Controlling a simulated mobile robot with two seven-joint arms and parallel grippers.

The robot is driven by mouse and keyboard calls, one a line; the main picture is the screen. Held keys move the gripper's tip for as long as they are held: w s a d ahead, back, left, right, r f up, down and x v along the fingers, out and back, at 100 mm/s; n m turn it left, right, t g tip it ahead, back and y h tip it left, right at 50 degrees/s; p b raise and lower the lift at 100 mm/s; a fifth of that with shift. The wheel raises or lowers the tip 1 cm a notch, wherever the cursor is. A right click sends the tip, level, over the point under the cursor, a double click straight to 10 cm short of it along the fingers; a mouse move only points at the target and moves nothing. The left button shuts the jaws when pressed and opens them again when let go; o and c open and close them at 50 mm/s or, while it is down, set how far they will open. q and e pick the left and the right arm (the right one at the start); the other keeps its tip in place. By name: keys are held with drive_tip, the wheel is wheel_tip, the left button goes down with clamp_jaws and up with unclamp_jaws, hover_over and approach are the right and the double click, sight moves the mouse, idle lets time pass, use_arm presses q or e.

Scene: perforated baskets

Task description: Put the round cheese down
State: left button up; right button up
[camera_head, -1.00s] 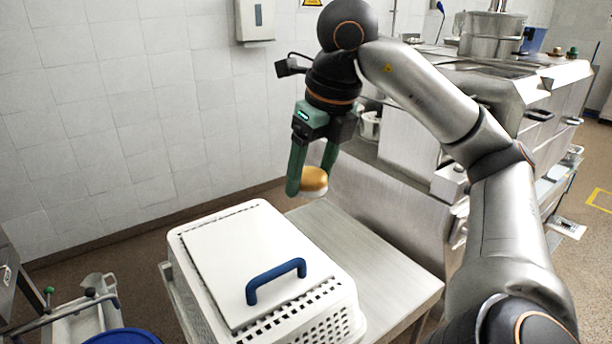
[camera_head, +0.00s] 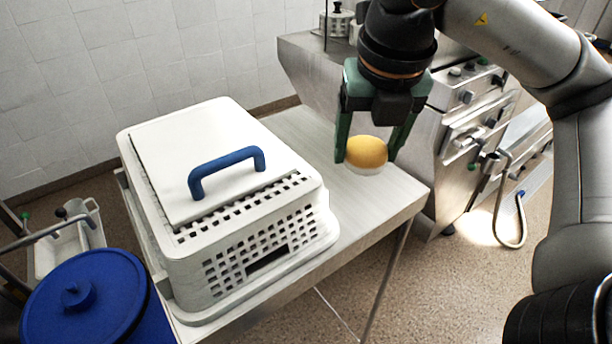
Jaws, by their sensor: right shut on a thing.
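The round cheese (camera_head: 366,153) is golden on top and pale below. My right gripper (camera_head: 368,155) points down and is shut on it, one green finger on each side. The cheese appears over the bare right part of the metal table (camera_head: 385,196); I cannot tell whether its underside touches the surface. My left gripper is not in view.
A white perforated basket (camera_head: 222,215) with a closed lid and blue handle (camera_head: 227,170) covers the table's left part. A blue lidded bin (camera_head: 80,300) stands front left. Steel kitchen equipment (camera_head: 455,120) stands behind and right.

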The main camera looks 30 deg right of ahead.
drive_tip(key=w+d+f, duration=0.8)
drive_tip(key=w, duration=0.1)
drive_tip(key=shift+d+f+b, duration=0.2)
drive_tip(key=shift+d+b, duration=0.1)
drive_tip(key=shift+b, duration=0.1)
drive_tip(key=shift+w+d+f, duration=0.25)
drive_tip(key=shift+f, duration=0.25)
drive_tip(key=x, duration=0.3)
drive_tip(key=shift+s, duration=0.2)
drive_tip(key=shift+f, duration=0.3)
drive_tip(key=shift+f, duration=0.2)
drive_tip(key=o, duration=1.4)
drive_tip(key=shift+r, duration=0.1)
